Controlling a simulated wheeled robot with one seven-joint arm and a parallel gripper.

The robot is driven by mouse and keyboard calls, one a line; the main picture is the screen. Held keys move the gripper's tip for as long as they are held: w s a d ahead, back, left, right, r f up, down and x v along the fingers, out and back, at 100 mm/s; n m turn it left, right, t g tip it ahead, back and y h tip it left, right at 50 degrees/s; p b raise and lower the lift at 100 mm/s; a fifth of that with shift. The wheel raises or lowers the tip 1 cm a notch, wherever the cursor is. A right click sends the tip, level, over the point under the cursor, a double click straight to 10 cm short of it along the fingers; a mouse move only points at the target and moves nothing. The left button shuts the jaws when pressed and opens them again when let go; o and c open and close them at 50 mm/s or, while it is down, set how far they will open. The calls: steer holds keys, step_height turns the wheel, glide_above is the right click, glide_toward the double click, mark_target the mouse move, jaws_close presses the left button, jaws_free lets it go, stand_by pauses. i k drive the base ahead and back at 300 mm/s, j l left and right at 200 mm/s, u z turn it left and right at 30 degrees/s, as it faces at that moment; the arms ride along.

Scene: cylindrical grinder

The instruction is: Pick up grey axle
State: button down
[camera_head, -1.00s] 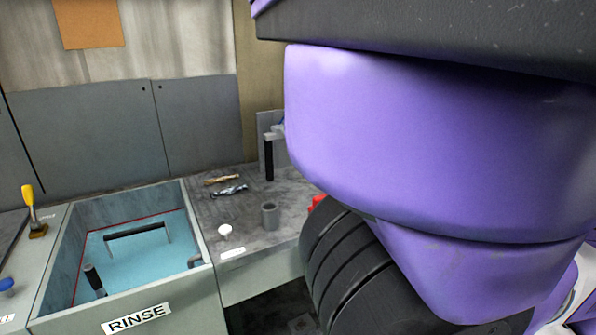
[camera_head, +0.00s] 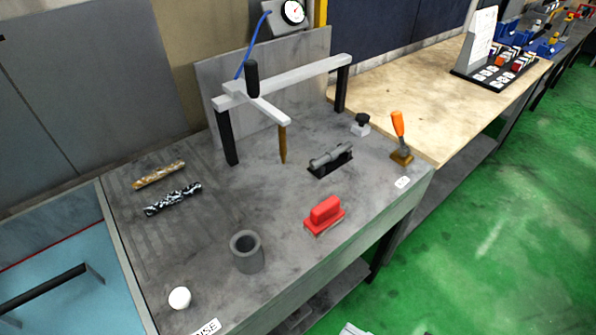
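A grey axle-like cylinder (camera_head: 331,156) with stepped ends lies in a low black holder (camera_head: 327,171) on the grey workbench (camera_head: 195,240), right of centre. It is tilted up toward the right in the picture, and nothing covers it from above. Two other rods lie at the bench's left: a brown and gold one (camera_head: 159,175) and a black and white mottled one (camera_head: 173,200). My gripper is not in view.
A white gantry frame (camera_head: 290,81) with a pointed brown probe (camera_head: 283,145) stands behind the axle. An orange-handled lever (camera_head: 399,137), black knob (camera_head: 361,122), red block (camera_head: 324,212), grey cup (camera_head: 246,251) and white knob (camera_head: 180,298) stand around it.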

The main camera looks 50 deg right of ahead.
mark_target(332, 155)
steer(key=z, duration=0.9)
steer(key=l, duration=1.5)
steer(key=i+u, duration=0.05)
